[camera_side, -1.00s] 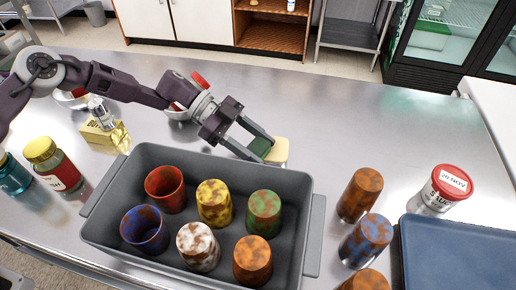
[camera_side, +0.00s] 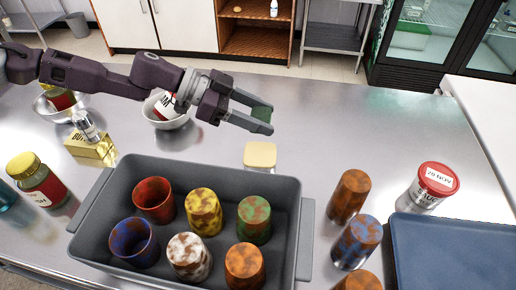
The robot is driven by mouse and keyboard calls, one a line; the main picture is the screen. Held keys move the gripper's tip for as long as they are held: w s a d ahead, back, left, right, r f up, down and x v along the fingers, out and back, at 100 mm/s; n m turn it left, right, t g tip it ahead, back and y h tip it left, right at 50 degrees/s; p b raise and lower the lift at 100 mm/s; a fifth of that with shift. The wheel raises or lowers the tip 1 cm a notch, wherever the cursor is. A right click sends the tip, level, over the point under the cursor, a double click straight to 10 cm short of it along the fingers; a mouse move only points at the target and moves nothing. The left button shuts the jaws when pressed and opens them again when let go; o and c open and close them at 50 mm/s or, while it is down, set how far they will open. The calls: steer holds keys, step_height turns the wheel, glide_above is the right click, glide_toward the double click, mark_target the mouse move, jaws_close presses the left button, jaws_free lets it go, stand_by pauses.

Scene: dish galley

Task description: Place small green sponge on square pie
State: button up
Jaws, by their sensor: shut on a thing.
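My gripper (camera_side: 262,116) is shut on the small green sponge (camera_side: 262,113), held above the steel counter behind the grey tub. The sponge sits between the fingertips, partly hidden by the near finger. A pale yellow, square-topped block (camera_side: 261,154) stands on the counter just below the gripper in the picture, close to the tub's back edge. It may be the square pie; I cannot tell for sure. The sponge is apart from it, with clear space between them.
The grey tub (camera_side: 308,215) holds several coloured cups. Rust-marked cups (camera_side: 349,196), a red-lidded container (camera_side: 433,184) and a blue tray (camera_side: 445,255) stand right. Counter behind the gripper is clear.

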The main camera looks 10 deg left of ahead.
mark_target(260, 153)
step_height(260, 153, down, 9)
steer(key=shift+f, duration=0.1)
steer(key=o, duration=1.4)
steer(key=shift+f, duration=0.1)
steer(key=shift+a+r, duration=0.25)
steer(key=shift+r, duration=0.05)
steer(key=v, duration=1.1)
steer(key=shift+s+a, duration=0.1)
steer(key=shift+a, duration=0.1)
